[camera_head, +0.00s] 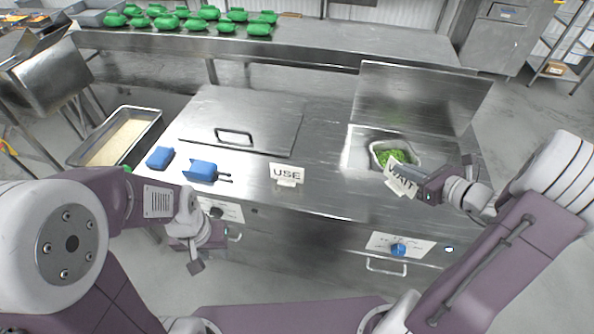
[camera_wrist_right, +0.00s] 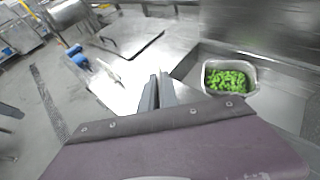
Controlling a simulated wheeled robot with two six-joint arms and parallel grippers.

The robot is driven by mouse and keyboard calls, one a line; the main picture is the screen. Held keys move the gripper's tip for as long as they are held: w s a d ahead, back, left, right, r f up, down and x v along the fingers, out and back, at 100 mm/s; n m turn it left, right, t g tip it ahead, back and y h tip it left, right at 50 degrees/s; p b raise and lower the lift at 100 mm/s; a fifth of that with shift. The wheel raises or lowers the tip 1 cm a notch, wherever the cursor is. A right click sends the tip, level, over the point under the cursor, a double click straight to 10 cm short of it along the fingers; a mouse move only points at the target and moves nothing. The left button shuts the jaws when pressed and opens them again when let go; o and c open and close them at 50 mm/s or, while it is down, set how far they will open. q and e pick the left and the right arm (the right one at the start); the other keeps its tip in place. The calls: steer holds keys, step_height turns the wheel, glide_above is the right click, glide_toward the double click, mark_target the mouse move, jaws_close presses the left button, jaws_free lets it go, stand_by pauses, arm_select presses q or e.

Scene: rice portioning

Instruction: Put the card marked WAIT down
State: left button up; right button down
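The white card marked WAIT (camera_head: 401,180) is tilted in the air beside the front of the right-hand opening in the steel counter. My right gripper (camera_head: 427,188) is shut on its right side. In the right wrist view the fingers (camera_wrist_right: 157,92) are close together, and the card shows only as a thin pale edge, if at all. A white card marked USE (camera_head: 286,174) stands upright on the counter, left of the WAIT card. My left gripper (camera_head: 190,256) hangs in front of the counter, away from both cards; its finger opening is unclear.
A container of green pieces (camera_head: 395,155) sits in the opening, under a raised lid (camera_head: 418,95); it also shows in the right wrist view (camera_wrist_right: 229,79). A closed lid (camera_head: 245,118) and two blue items (camera_head: 200,170) are left. The counter between the cards is clear.

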steer(key=shift+d+r, duration=0.1)
steer(key=shift+s+a+f, duration=0.3)
steer(key=shift+s+f, duration=0.1)
steer(key=shift+s, duration=0.1)
steer(key=shift+w+a+f, duration=0.25)
steer(key=shift+a+f, duration=0.05)
steer(key=shift+a, duration=0.15)
steer(key=shift+w+a+f, duration=0.25)
steer(key=shift+a+f, duration=0.05)
steer(key=shift+a, duration=0.15)
glide_above(357, 195)
step_height(357, 195, down, 5)
step_height(357, 195, down, 4)
steer(key=shift+w+a+r, duration=0.1)
steer(key=shift+a+r, duration=0.05)
arm_select(q)
steer(key=shift+s+d+r, duration=0.25)
steer(key=shift+s+d, duration=0.15)
steer(key=shift+s, duration=0.25)
